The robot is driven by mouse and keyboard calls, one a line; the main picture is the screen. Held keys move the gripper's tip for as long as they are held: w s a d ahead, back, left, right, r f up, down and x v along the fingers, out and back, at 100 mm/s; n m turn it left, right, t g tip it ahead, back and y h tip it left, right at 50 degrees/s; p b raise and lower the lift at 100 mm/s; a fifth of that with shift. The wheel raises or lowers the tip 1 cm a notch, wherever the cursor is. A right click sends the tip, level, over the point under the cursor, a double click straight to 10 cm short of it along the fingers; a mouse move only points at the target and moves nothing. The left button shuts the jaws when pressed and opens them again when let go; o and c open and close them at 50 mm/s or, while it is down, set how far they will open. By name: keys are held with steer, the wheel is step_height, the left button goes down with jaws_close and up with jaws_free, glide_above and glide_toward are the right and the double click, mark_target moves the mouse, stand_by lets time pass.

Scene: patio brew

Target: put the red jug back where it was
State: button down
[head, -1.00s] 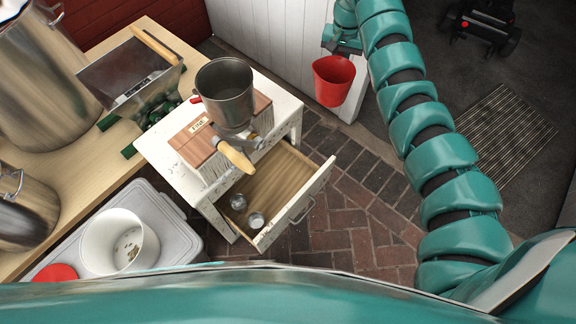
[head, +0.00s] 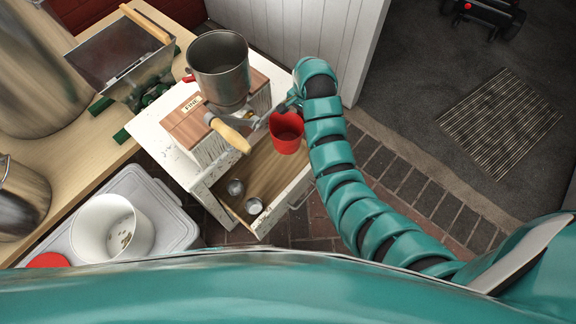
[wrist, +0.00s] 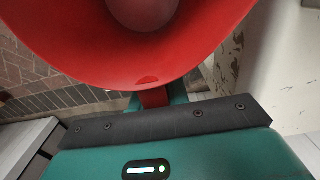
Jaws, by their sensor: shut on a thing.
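The red jug (head: 286,133) is held by my gripper (head: 290,104), above or at the back right of the open drawer (head: 262,185) in the head view. In the wrist view the jug (wrist: 150,60) fills the top, its open mouth towards the camera, with a rounded pinkish shape inside. My gripper (wrist: 160,97) is shut on the jug's near side; its fingertips are mostly hidden. Whether the jug touches the drawer cannot be told.
A grinder with a metal hopper (head: 219,68) and wooden-handled crank (head: 231,136) stands close left of the jug. Two small metal pieces (head: 236,187) lie in the drawer. A white bucket (head: 112,228) stands on a grey lid at left. Brick floor (head: 400,185) lies clear at right.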

step_height(320, 180, down, 18)
steer(key=b, duration=0.4)
stand_by(0.4)
steer(key=shift+f, duration=0.1)
steer(key=shift+f, duration=0.15)
steer(key=c, duration=1.3)
jaws_free()
steer(key=shift+c, duration=0.2)
step_height(320, 180, up, 12)
steer(key=p, duration=0.1)
steer(key=shift+r, duration=0.2)
